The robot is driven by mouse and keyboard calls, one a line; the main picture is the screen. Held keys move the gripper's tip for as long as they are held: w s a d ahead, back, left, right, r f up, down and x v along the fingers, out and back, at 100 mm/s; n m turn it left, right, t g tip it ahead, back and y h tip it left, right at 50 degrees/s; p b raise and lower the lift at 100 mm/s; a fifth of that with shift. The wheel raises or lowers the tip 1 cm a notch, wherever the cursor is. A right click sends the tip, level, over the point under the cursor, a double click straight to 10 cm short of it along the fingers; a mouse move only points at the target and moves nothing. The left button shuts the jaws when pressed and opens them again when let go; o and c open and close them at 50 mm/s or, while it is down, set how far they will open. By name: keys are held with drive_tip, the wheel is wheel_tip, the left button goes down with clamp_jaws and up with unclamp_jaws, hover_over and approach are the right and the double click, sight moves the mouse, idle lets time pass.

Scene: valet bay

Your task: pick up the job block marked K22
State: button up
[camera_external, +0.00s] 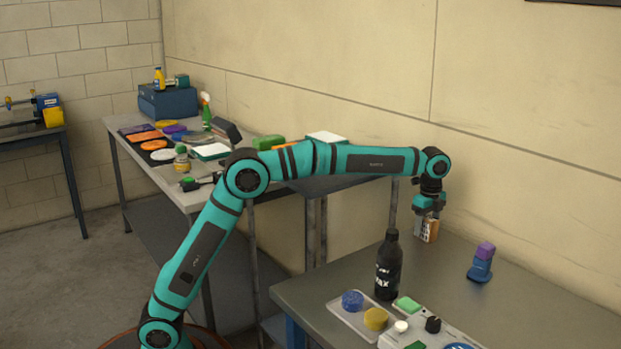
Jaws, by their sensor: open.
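My gripper (427,230) points down over the back left part of the grey table on the right, with its jaws open. A small tan and orange block-like thing shows at the fingertips; I cannot tell whether it is between the jaws or behind them, or whether it touches the table. No K22 mark is readable at this size, so I cannot tell whether this is the job block. A blue thing with a purple top (481,261) stands apart, to the right of my gripper.
A black bottle (388,268) stands left of and nearer than my gripper. A pale tray (344,317) with a blue and a yellow round piece lies at the front, beside a white panel (398,340) with knobs. The cluttered bench (150,170) is at left.

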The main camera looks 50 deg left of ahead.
drive_tip(key=shift+c, duration=0.4)
drive_tip(key=c, duration=1)
drive_tip(key=shift+c, duration=0.2)
drive_tip(key=shift+r, duration=0.15)
